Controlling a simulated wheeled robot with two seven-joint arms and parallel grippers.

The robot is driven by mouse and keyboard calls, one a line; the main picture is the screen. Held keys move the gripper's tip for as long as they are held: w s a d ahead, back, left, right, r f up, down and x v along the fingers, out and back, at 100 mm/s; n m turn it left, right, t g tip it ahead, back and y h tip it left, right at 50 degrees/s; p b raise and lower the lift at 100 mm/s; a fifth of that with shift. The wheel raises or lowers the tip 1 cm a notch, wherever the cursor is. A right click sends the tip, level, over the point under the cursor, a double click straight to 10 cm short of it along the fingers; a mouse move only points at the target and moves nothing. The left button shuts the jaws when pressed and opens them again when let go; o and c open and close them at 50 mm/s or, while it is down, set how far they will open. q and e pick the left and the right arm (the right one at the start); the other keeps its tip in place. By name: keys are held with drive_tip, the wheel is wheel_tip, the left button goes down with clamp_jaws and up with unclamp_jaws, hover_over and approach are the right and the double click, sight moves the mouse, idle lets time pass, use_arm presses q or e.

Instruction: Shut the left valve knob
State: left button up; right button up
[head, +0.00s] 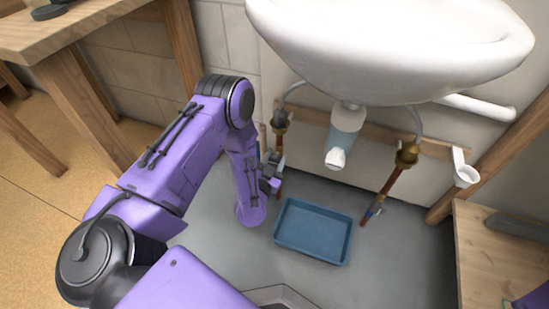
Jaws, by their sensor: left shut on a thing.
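The left copper pipe (280,140) comes down below the sink on the left, with a dark fitting (281,119) at its top. My left gripper (273,172) is at the lower part of this pipe, shut on the left valve knob. The gripper mostly hides the knob, so its angle cannot be told. The right pipe carries a brass fitting (407,155) and, lower down, a small valve with a blue handle (377,207). My right gripper is not in view.
A wooden bench (500,255) stands at right, and a wooden table (60,35) at upper left. A white holder (465,172) is on the wall.

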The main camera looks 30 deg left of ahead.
use_arm(q)
drive_tip(key=shift+r, duration=0.1)
drive_tip(key=o, duration=1)
drive_tip(key=shift+r, duration=0.1)
drive_tip(key=shift+o, duration=0.2)
drive_tip(key=p+v, duration=0.3)
drive_tip(key=v, duration=0.7)
drive_tip(key=shift+s, duration=0.2)
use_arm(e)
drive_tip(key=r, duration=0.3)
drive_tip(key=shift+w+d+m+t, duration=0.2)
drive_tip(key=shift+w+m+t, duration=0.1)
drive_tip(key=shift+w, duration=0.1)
use_arm(q)
drive_tip(key=shift+d, duration=0.1)
